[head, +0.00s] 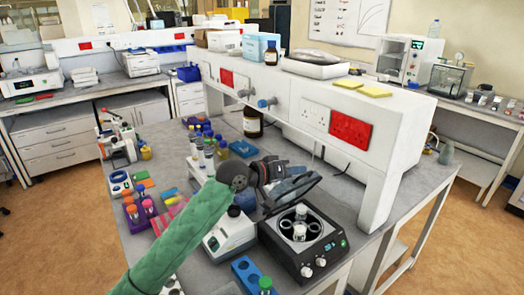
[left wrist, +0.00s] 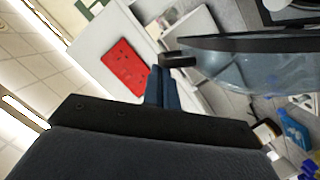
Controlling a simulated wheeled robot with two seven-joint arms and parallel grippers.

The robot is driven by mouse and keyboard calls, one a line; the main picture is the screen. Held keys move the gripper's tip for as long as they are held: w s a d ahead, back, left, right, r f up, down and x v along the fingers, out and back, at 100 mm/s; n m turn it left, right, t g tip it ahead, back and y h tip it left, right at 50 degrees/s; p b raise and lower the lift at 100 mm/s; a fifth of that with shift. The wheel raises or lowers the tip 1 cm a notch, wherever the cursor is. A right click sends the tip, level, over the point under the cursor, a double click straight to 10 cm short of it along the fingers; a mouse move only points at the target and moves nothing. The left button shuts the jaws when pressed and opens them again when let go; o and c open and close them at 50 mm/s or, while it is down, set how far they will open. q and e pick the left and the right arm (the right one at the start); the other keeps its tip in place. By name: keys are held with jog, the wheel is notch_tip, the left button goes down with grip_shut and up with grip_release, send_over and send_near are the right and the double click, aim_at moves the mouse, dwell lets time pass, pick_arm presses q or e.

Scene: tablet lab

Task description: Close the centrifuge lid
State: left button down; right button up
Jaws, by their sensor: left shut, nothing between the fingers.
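The centrifuge (head: 330,262) is a black box with a round metal bowl facing up, knobs on its front and white-capped tubes inside. Its dark-edged lid (head: 312,182) stands raised and tilted at the back of the bowl; in the left wrist view the lid (left wrist: 250,62) shows as a bluish clear panel with a black edge. My left gripper (head: 294,171) is at the back side of the raised lid, close to its upper edge. Its blue fingers (left wrist: 158,88) are together and empty, beside the lid's edge; I cannot tell whether they touch it. My right gripper is not in view.
A white shelf unit (head: 290,88) with red sockets runs behind the centrifuge. A white device (head: 228,236) stands left of it. A blue rack (head: 245,271) sits in front, and bottles and tube racks crowd the bench to the left.

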pick_arm(q)
jog(key=s+d+f+m, duration=0.3)
jog(key=s+d+f, duration=0.1)
jog(key=s, duration=0.1)
jog(key=shift+s+f+t+y+b, duration=0.15)
jog(key=shift+s+t+y+b, duration=0.05)
jog(key=shift+t+y+b, duration=0.2)
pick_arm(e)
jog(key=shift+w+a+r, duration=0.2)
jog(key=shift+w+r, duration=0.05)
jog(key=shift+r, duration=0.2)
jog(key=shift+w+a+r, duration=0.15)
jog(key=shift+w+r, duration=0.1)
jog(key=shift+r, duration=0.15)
pick_arm(q)
jog(key=shift+r, duration=0.2)
